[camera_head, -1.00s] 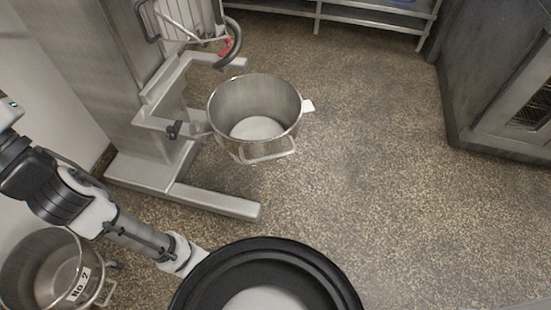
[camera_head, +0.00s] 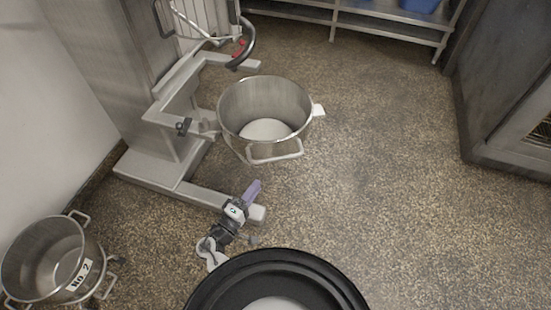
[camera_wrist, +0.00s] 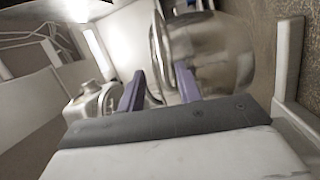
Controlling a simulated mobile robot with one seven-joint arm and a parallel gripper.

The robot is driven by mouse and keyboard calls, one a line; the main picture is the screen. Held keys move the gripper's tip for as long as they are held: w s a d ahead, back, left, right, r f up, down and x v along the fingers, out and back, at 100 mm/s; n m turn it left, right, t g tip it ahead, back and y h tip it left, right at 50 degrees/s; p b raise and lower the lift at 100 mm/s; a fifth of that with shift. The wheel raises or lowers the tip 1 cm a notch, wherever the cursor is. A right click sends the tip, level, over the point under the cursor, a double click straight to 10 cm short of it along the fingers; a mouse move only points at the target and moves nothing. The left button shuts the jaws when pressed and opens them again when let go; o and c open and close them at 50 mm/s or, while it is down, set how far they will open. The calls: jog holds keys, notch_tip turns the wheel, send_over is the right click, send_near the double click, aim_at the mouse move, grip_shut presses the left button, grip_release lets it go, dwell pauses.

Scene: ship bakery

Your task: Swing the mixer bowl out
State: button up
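The steel mixer bowl (camera_head: 238,105) hangs on the right of the mixer's bracket (camera_head: 178,118), upright and with its inside showing. The mixer column (camera_head: 120,75) stands at the left. My gripper (camera_head: 254,187) is below the bowl's near side in the picture, apart from the handle. In the wrist view its two purple fingers (camera_wrist: 160,82) are spread with nothing held between them. The bowl (camera_wrist: 215,50) shows beyond the fingers there.
A second steel bowl (camera_head: 38,250) marked No. 2 stands on the floor at lower left. The mixer's foot (camera_head: 200,194) extends low beneath the bowl. A rack (camera_head: 385,28) stands at the back and an oven (camera_head: 510,105) at the right. The floor between is clear.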

aim_at(276, 158)
jog(key=p+x, duration=0.2)
jog(key=x, duration=1)
jog(key=shift+w+d+r, duration=0.1)
jog(key=shift+w, duration=0.15)
jog(key=shift+c, duration=0.4)
grip_shut()
